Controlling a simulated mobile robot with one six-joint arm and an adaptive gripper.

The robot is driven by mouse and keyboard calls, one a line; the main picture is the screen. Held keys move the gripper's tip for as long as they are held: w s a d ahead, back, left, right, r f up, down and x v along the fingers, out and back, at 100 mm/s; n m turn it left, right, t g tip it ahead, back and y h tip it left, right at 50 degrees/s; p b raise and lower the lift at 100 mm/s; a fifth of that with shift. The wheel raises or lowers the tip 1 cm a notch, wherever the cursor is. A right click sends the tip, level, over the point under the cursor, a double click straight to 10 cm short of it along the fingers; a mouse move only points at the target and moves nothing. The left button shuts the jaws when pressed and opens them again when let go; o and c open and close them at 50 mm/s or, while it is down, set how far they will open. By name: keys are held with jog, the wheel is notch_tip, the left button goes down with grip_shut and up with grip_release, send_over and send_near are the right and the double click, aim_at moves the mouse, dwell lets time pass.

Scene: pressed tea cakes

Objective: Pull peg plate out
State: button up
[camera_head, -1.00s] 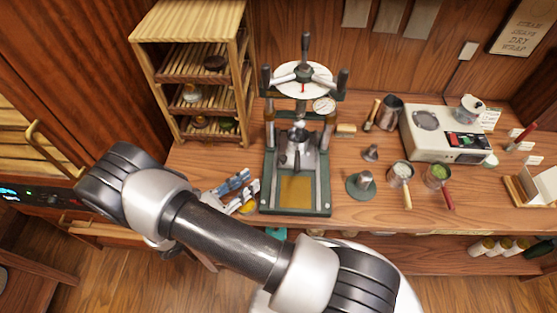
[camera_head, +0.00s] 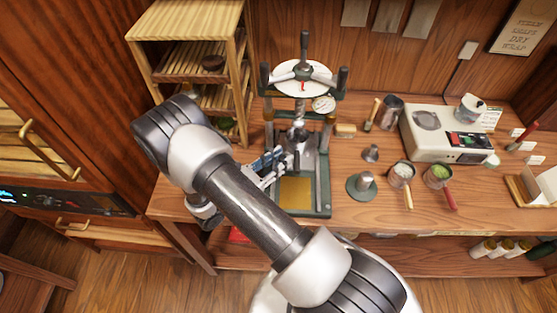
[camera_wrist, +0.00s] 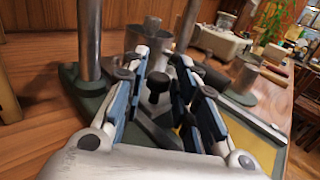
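The press (camera_head: 325,170) stands on the wooden counter with a white wheel on top and a green base. A grey metal part with a dark upright peg (camera_wrist: 157,84) sits low in the press; I take it for the peg plate, though its outline is partly hidden by my fingers. A flat yellow plate (camera_head: 296,192) lies in the front of the base. My gripper (camera_wrist: 161,66) is open, its blue-padded fingers either side of the peg with visible gaps. In the head view my gripper (camera_head: 279,157) reaches into the press from the left.
The press's left column (camera_wrist: 89,40) rises close to my left finger. A metal cylinder on a green disc (camera_head: 364,183) and pans (camera_head: 401,172) stand to the right. A slatted wooden shelf (camera_head: 190,65) is at the back left.

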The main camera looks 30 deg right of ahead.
jog(key=shift+c, duration=0.4)
grip_shut()
jog(key=s+a, duration=0.1)
jog(key=s, duration=0.1)
jog(key=s+a, duration=0.2)
jog(key=s, duration=0.1)
jog(key=s+a+p, duration=0.1)
jog(key=s+a, duration=0.1)
jog(key=shift+s+a, duration=0.1)
jog(key=shift+s, duration=0.15)
jog(key=shift+o, duration=0.4)
grip_release()
